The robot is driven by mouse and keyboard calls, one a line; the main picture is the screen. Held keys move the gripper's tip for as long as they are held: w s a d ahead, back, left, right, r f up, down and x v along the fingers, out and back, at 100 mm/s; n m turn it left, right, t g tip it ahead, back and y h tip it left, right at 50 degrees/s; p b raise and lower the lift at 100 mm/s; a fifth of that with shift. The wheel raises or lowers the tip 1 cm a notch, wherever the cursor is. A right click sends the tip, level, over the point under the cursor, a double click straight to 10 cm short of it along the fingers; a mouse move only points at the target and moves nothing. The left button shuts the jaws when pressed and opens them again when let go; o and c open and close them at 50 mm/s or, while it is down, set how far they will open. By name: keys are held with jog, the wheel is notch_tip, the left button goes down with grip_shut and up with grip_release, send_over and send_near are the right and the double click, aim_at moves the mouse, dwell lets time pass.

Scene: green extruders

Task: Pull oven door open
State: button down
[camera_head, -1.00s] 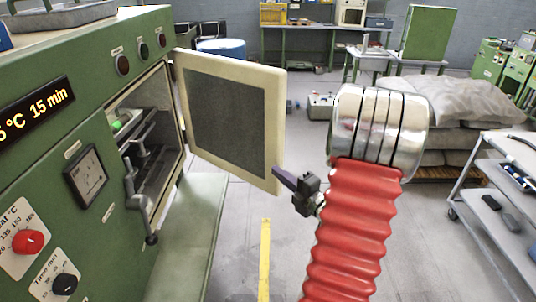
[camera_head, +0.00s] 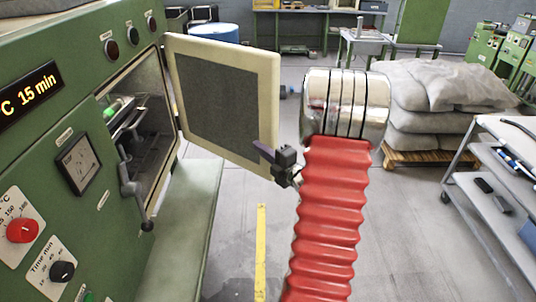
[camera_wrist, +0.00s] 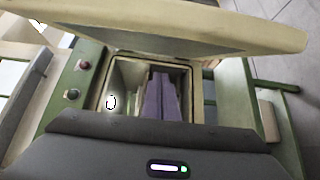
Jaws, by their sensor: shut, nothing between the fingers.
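The oven door (camera_head: 222,100), cream with a dark grey inner panel, stands swung wide open, hinged at the right side of the oven opening (camera_head: 150,110). In the wrist view the door (camera_wrist: 170,25) crosses the top, above the square opening (camera_wrist: 125,85). My gripper (camera_head: 263,151) is shut and empty. In the wrist view my gripper (camera_wrist: 162,95) points toward the opening. The dark door handle lever (camera_head: 132,188) hangs at the oven front.
The green oven body (camera_head: 85,130) with dials and display fills the left. A green ledge (camera_head: 185,230) juts out below the opening. Sacks on a pallet (camera_head: 435,100) and a grey trolley (camera_head: 500,190) stand at right. The floor between is clear.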

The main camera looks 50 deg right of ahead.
aim_at(262, 137)
jog(key=w+d, duration=0.1)
jog(key=d, duration=0.1)
jog(key=w+d, duration=0.2)
jog(key=shift+w+d, duration=0.15)
jog(key=shift+w, duration=0.15)
jog(key=shift+d, duration=0.2)
dwell(0.3)
